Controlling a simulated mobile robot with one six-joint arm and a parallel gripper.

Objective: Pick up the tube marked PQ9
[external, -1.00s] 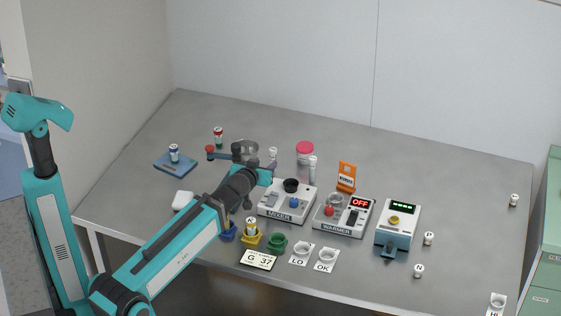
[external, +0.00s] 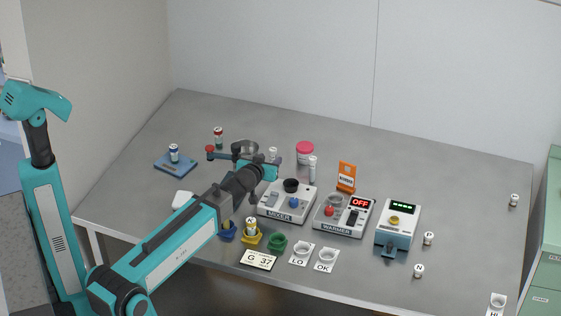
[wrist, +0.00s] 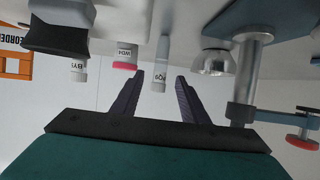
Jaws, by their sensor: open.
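The wrist view is upside down. A white tube (wrist: 160,68) with a label that seems to read PQ9 shows ahead of my gripper (wrist: 160,80), in the gap between its two dark fingers. The fingers are open, and nothing is held. In the external view the same tube (external: 272,153) stands upright behind the mixer, just beyond my gripper (external: 273,168); its lower part is hidden by the arm. Another tube (wrist: 79,70), its label seeming to start with BY, stands to the left in the wrist view, near the pink-lidded jar (wrist: 127,48).
A metal bowl (wrist: 213,62) and a stand with a blue arm (wrist: 254,75) are close to the tube's right in the wrist view. The mixer (external: 287,203), warmer (external: 340,218) and orange sign (external: 346,177) stand to the right in the external view.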

